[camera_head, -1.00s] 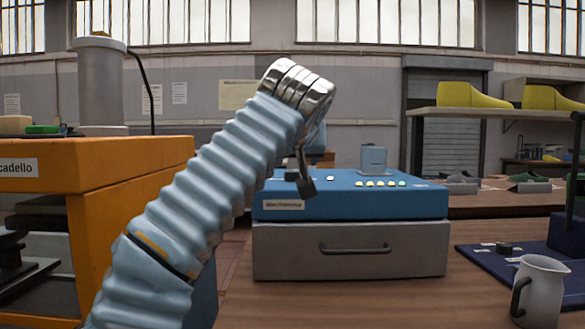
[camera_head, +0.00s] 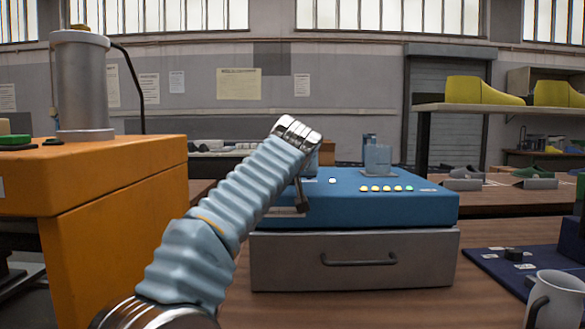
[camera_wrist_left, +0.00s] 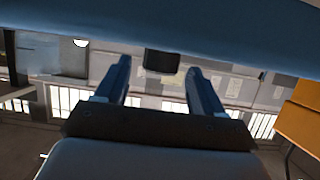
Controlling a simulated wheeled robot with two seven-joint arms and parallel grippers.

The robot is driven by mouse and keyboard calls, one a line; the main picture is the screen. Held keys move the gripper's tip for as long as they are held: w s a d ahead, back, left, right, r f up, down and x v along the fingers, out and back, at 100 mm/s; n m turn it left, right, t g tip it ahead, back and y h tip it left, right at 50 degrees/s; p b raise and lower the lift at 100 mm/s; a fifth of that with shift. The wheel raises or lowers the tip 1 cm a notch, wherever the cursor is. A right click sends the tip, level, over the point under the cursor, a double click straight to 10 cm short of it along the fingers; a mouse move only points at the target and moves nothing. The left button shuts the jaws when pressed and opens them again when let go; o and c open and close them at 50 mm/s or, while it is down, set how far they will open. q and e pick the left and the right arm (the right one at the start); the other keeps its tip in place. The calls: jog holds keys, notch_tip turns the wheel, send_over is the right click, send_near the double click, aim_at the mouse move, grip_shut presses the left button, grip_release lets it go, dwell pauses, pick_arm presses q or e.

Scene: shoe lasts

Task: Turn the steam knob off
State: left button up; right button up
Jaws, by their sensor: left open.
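A dark knob (camera_wrist_left: 162,60) shows in the left wrist view, on the blue surface of the machine, which appears upside down at the top. In the head view the blue machine (camera_head: 340,212) stands on the table, and my left arm hides its left front part, with the knob. My left gripper (camera_head: 302,196) is at that part, mostly behind the wrist. In the wrist view my left gripper (camera_wrist_left: 159,66) is open, with one finger to each side of the knob. Contact cannot be told. My right gripper is not in view.
A grey drawer (camera_head: 350,262) with a handle is under the blue machine. An orange machine (camera_head: 120,215) stands at left. A white jug (camera_head: 556,300) and a dark blue mat (camera_head: 490,262) with a small black knob (camera_head: 514,254) are at right. Bare table lies in front of the drawer.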

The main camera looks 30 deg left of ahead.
pick_arm(q)
jog(key=shift+w+a+f, duration=0.25)
jog(key=shift+w+a, duration=0.05)
jog(key=shift+w, duration=0.1)
jog(key=c, duration=1.1)
jog(key=shift+o, duration=0.2)
jog(key=shift+w+d+n+g+y, duration=0.2)
jog(key=shift+n+g+y, duration=0.3)
jog(key=shift+n+y, duration=0.2)
jog(key=shift+r+n+g+y+p, duration=0.25)
jog(key=shift+n+g+y+p, duration=0.4)
jog(key=shift+n+y, duration=0.35)
jog(key=shift+f+n+g+y, duration=0.15)
jog(key=shift+n+g+y, duration=0.15)
jog(key=shift+n+g, duration=0.3)
